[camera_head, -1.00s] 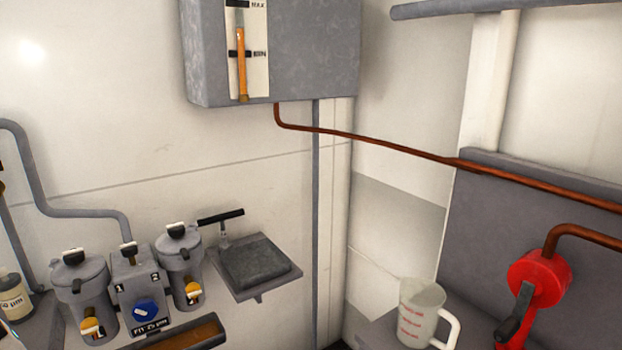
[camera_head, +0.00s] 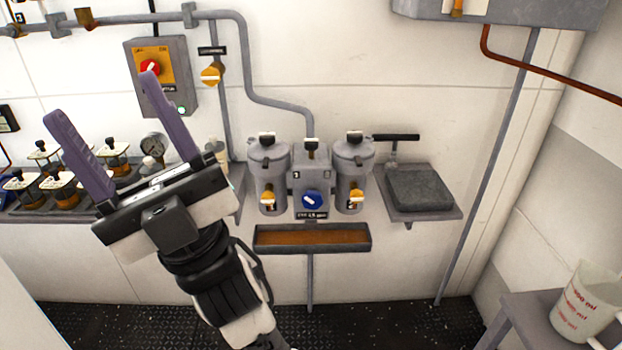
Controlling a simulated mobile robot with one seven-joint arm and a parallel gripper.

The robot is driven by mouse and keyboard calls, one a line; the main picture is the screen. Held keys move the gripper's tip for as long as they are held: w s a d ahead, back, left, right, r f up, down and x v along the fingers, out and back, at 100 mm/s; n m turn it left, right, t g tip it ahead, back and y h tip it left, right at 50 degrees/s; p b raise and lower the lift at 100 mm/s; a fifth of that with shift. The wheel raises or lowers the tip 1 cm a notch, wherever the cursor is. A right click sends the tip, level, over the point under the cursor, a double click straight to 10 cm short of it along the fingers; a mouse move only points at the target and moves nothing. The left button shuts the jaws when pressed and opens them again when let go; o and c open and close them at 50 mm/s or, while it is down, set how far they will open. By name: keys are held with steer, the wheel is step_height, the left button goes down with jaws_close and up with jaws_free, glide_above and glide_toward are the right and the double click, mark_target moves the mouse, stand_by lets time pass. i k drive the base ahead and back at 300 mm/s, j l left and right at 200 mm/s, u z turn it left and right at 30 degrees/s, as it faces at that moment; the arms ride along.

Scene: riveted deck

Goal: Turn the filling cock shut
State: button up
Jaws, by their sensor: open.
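A yellow-handled cock (camera_head: 210,75) sits on a vertical grey pipe on the back wall, under a small black label too small to read. It may be the filling cock. More yellow cocks are on the left filter pot (camera_head: 267,198) and the right filter pot (camera_head: 355,197). My gripper (camera_head: 100,95) is at the left, its two purple fingers pointing up and wide apart, with nothing between them. In the picture its right finger overlaps the switch box, left of the yellow-handled cock. I see no contact with any cock.
A grey switch box (camera_head: 183,104) with a red knob is left of the pipe. A blue knob (camera_head: 312,200) is between the filter pots, above a drip tray (camera_head: 262,247). A grey shelf (camera_head: 455,213) and a measuring jug (camera_head: 583,305) are at right. The dark floor (camera_head: 380,325) is clear.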

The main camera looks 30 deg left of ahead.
mark_target(311, 145)
steer(key=i+j, duration=0.2)
steer(key=j, duration=0.2)
steer(key=i+j, duration=0.25)
steer(key=j, duration=0.15)
steer(key=i+j, duration=0.2)
steer(key=j, duration=0.2)
